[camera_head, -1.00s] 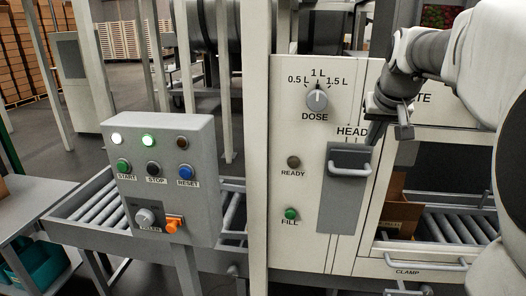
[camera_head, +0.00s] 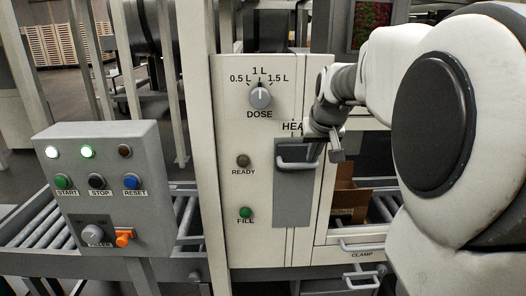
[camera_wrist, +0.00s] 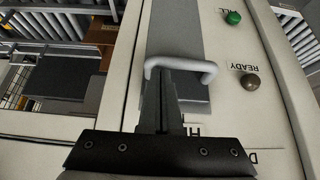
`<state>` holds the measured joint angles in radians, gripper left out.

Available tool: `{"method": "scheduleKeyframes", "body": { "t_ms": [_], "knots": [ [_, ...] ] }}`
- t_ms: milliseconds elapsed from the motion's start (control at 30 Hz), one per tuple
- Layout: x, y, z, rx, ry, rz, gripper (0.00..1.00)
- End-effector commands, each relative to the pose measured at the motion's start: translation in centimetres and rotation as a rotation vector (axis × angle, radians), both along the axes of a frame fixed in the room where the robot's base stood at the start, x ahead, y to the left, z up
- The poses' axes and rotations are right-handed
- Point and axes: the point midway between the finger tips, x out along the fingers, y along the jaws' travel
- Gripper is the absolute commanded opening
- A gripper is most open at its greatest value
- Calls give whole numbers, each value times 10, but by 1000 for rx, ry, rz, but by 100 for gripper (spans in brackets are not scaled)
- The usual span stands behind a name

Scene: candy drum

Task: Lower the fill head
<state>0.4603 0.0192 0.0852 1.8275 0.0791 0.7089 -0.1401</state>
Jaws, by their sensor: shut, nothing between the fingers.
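The head handle (camera_head: 297,165) is a pale grey bar near the top of a grey slot plate (camera_head: 292,205) on the cream machine panel, under the partly covered HEAD label (camera_head: 291,127). The handle also shows in the wrist view (camera_wrist: 182,64), where the panel appears upside down. My gripper (camera_head: 318,149) is at the handle's upper right in the head view. In the wrist view its shut fingers (camera_wrist: 162,75) reach up to the handle bar, their tips at its left half. I cannot tell whether they touch it. The fill head itself is not clearly visible.
The DOSE knob (camera_head: 260,96) is above left of the handle, with the READY lamp (camera_head: 243,161) and green FILL button (camera_head: 245,212) below. A control box (camera_head: 108,190) stands left. The clamp handle (camera_head: 358,246) and an open carton (camera_head: 350,200) are lower right.

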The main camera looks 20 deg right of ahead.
Motion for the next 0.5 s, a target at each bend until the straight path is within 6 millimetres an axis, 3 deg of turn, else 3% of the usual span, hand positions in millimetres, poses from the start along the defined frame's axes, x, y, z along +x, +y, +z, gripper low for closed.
{"method": "scheduleKeyframes", "body": {
  "t_ms": [167,500],
  "knots": [
    [-1,0,-24,1,3,0,0],
    [-1,0,-103,2,6,0,0]
  ]
}}
